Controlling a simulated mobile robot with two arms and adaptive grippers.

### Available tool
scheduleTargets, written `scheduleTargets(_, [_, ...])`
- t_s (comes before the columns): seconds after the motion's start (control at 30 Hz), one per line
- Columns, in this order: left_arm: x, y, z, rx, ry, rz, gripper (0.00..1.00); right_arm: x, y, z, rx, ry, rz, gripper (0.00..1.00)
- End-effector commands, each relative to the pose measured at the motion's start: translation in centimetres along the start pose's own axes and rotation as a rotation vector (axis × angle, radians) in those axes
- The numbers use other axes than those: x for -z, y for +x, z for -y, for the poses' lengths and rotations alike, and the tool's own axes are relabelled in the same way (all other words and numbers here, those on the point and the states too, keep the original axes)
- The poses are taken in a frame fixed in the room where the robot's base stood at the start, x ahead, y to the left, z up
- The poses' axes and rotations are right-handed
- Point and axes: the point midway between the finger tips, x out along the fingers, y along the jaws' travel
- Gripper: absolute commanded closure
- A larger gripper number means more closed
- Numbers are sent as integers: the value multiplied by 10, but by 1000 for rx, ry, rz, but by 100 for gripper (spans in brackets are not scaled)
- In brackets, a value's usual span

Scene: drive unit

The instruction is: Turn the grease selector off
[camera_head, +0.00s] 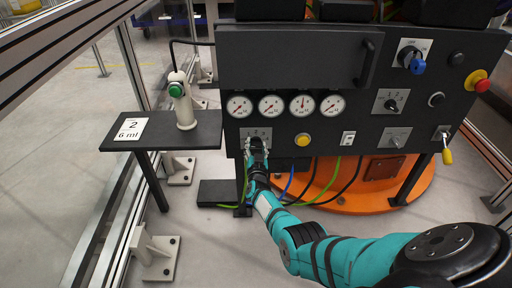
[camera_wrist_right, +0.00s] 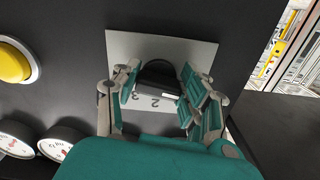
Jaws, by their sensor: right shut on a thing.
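The selector knob (camera_wrist_right: 158,73) is black and round, with a pale marker on its edge. It sits on a light grey plate (camera_wrist_right: 190,48) with the numbers 2 and 3 readable in the right wrist view. The same plate (camera_head: 248,132) shows at the lower left of the black panel in the head view. My right gripper (camera_head: 257,146) is at this plate and covers most of the knob. In the right wrist view my right gripper (camera_wrist_right: 160,86) has its fingers closed on both sides of the knob. Which number the marker points to is unclear. My left gripper is not in view.
A yellow button (camera_head: 302,139) and several gauges (camera_head: 271,105) are near the selector. Other switches (camera_head: 391,101), a red emergency button (camera_head: 481,82) and a yellow-tagged key (camera_head: 446,151) are at the right. A side shelf (camera_head: 160,140) carries a green-buttoned handle (camera_head: 180,100).

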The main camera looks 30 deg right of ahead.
Motion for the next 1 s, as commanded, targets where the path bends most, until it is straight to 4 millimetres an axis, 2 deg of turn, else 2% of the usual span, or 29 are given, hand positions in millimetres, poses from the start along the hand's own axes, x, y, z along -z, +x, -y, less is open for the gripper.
scheduleTargets(0.13, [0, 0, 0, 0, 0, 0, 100, -2, -1, 0, 1, 0, 4, 89])
scheduleTargets(0.17, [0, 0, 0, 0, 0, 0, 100, -2, -1, 0, 1, 0, 4, 54])
scheduleTargets(0.33, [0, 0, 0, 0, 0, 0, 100, -1, -1, 0, 1, 1, 3, 33])
scheduleTargets(0.6, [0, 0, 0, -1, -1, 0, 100, 0, -1, 0, 1, 1, 1, 33])
scheduleTargets(0.77, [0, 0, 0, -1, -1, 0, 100, -2, -7, 1, 2, 3, 1, 33])
scheduleTargets(1.0, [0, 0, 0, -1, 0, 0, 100, -2, -38, 1, 1, 4, 3, 33])
